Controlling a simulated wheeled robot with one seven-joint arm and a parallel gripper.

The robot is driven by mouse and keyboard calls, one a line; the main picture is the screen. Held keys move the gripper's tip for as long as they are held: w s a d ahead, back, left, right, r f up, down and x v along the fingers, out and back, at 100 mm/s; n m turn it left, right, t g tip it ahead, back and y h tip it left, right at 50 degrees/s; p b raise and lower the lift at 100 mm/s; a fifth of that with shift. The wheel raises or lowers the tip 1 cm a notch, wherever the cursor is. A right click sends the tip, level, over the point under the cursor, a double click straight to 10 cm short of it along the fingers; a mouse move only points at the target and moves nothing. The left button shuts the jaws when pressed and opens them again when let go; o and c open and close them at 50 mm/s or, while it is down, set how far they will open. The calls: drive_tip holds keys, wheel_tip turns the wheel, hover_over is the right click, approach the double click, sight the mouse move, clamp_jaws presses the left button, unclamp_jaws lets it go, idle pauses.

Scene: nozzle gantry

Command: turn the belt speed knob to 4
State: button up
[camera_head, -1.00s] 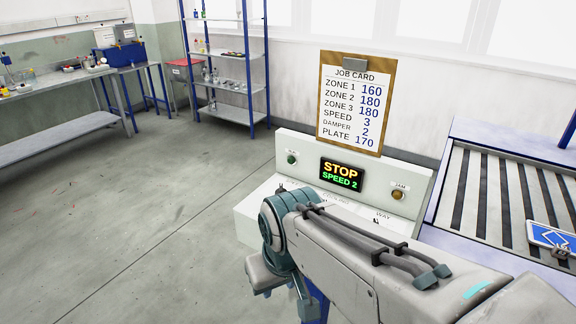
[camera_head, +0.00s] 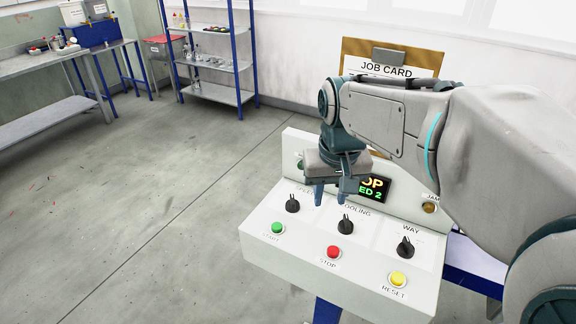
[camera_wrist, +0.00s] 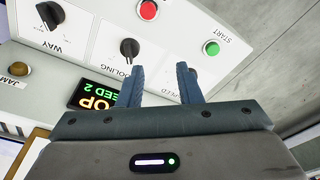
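The speed knob (camera_head: 293,205) is a black pointer knob at the left of the sloped control panel (camera_head: 262,238), under a partly covered label. Its pointer leans to the upper left. The display (camera_head: 376,188) is half hidden by my gripper; "OP" and "ED 2" show, and "ED 2" also reads in the wrist view (camera_wrist: 94,96). My gripper (camera_head: 330,202) is open and empty above the panel, to the right of the speed knob and near the cooling knob. In the wrist view, my gripper (camera_wrist: 160,74) has a finger over the speed label; the speed knob is not clearly seen there.
A cooling knob (camera_head: 346,225) and a way knob (camera_head: 405,247) share the panel. Green start (camera_head: 278,228), red stop (camera_head: 333,252) and yellow reset (camera_head: 397,279) buttons line its front. The job card (camera_head: 375,52) stands behind, mostly covered by my arm.

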wheel_tip(320, 180, up, 3)
drive_tip(key=g+p, duration=0.1)
drive_tip(key=g, duration=0.1)
hover_over(292, 198)
wheel_tip(292, 198, down, 14)
drive_tip(key=shift+r+p, duration=0.15)
drive_tip(key=shift+p, duration=0.6)
clamp_jaws()
